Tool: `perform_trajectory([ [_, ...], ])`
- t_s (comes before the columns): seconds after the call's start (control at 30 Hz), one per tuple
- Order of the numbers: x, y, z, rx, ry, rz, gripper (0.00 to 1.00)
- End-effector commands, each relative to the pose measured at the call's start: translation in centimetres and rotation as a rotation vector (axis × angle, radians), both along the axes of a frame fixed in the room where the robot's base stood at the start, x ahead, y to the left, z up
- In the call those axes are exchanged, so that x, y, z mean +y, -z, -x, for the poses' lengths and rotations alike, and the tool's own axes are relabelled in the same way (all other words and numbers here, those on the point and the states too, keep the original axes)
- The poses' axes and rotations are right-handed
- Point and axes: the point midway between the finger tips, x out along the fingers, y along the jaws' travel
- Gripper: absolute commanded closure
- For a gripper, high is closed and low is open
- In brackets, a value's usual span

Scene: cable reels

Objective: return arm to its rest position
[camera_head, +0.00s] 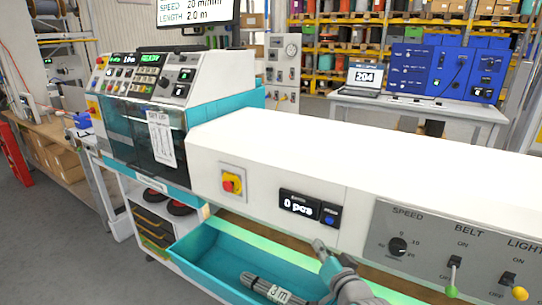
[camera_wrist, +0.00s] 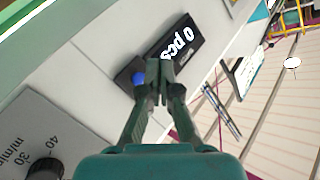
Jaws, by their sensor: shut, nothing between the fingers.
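My gripper (camera_wrist: 158,75) shows in the wrist view with its two dark fingers brought together and nothing between them. In the head view my gripper (camera_head: 319,246) is at the lower middle, in front of the white machine housing (camera_head: 270,140) and just below its counter display (camera_head: 299,206), which reads "0 pcs". The display also shows beyond the fingertips in the wrist view (camera_wrist: 181,40). I cannot tell whether the fingertips touch the panel.
A teal tray (camera_head: 190,250) below my gripper holds a dark cable bundle (camera_head: 266,287) tagged "3 m". To the right are a speed knob (camera_head: 397,247), a belt switch (camera_head: 453,275) and a light switch (camera_head: 520,292). A red-and-yellow switch (camera_head: 231,183) sits left of the display.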

Motion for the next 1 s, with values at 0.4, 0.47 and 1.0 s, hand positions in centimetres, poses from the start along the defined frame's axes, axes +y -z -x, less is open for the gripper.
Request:
perform_trajectory([
  [0.4, -0.3, 10.6, 11.0, 0.029, 0.051, 0.113, 1.0],
  [0.47, -0.4, 11.8, 12.9, 0.034, 0.057, 0.133, 1.0],
  [1.0, -0.8, 17.3, 30.4, 0.061, 0.081, 0.338, 1.0],
])
